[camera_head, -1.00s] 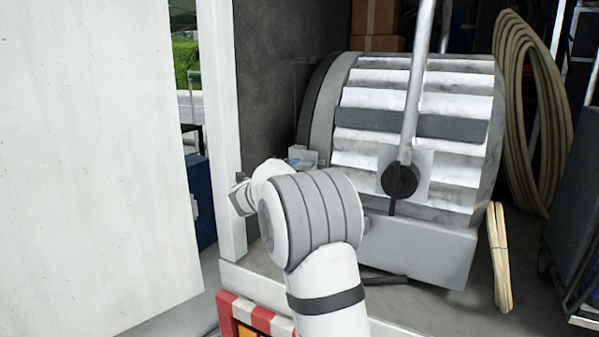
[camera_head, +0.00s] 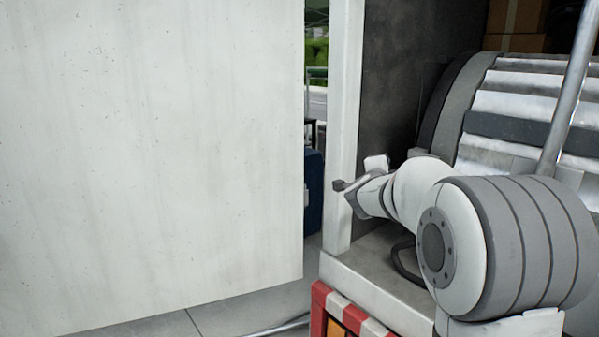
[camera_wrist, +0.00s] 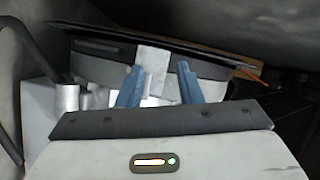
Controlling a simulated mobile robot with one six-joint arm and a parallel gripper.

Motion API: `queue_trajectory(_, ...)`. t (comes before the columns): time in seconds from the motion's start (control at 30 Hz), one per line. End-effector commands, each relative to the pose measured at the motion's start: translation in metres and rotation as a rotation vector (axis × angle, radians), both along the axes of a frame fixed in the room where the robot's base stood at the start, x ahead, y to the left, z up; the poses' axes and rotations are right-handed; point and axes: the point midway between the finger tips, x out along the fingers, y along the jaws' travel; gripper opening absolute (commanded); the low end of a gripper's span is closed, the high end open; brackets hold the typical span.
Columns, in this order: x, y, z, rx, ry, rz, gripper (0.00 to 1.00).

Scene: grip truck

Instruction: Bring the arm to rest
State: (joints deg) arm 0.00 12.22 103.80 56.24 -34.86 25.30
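My arm (camera_head: 510,245), white and grey, reaches over the truck's rear edge in the head view, with its elbow large at the right and its wrist bent back. My gripper (camera_wrist: 158,82) shows in the wrist view as two blue fingers standing apart with nothing held between them. Beyond the fingers is a dark rounded rim with a pale plate (camera_wrist: 152,57). In the head view the fingers cannot be made out behind the wrist.
A white door panel (camera_head: 150,150) fills the left of the head view. The white truck post (camera_head: 346,120) stands close to my wrist. A large ribbed drum (camera_head: 520,105) is behind my arm. Red-and-white striping (camera_head: 350,320) marks the truck's lower edge.

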Motion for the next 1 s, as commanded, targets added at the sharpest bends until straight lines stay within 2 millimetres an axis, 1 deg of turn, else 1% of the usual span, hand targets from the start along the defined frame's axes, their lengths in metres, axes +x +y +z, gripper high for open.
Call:
queue_trajectory(0.03, -0.016, 0.019, 0.002, -0.054, 0.067, 0.11, 0.33)
queue_trajectory(0.07, -0.025, 0.031, -0.001, -0.088, 0.113, 0.177, 0.33)
queue_trajectory(0.1, -0.038, 0.046, -0.006, -0.135, 0.177, 0.265, 0.33)
queue_trajectory(0.17, -0.063, 0.067, -0.017, -0.209, 0.276, 0.392, 0.33)
queue_trajectory(0.2, -0.081, 0.08, -0.026, -0.259, 0.344, 0.473, 0.33)
queue_trajectory(0.27, -0.114, 0.096, -0.043, -0.335, 0.452, 0.593, 0.33)
queue_trajectory(0.3, -0.137, 0.105, -0.056, -0.386, 0.526, 0.67, 0.33)
queue_trajectory(0.33, -0.156, 0.11, -0.066, -0.425, 0.583, 0.725, 0.33)
queue_trajectory(0.37, -0.176, 0.115, -0.076, -0.464, 0.641, 0.78, 0.33)
queue_trajectory(0.4, -0.203, 0.119, -0.091, -0.513, 0.722, 0.851, 0.33)
queue_trajectory(0.47, -0.244, 0.121, -0.112, -0.581, 0.839, 0.947, 0.33)
queue_trajectory(0.5, -0.27, 0.121, -0.125, -0.622, 0.914, 1.002, 0.33)
queue_trajectory(0.57, -0.306, 0.118, -0.141, -0.674, 1.019, 1.076, 0.33)
queue_trajectory(0.6, -0.328, 0.115, -0.151, -0.703, 1.083, 1.117, 0.33)
queue_trajectory(0.7, -0.371, 0.106, -0.169, -0.755, 1.214, 1.195, 0.33)
queue_trajectory(0.8, -0.398, 0.099, -0.179, -0.784, 1.299, 1.241, 0.33)
queue_trajectory(0.83, -0.402, 0.098, -0.181, -0.788, 1.313, 1.248, 0.33)
queue_trajectory(0.9, -0.409, 0.096, -0.183, -0.796, 1.337, 1.26, 0.33)
queue_trajectory(1.0, -0.411, 0.095, -0.184, -0.798, 1.344, 1.264, 0.33)
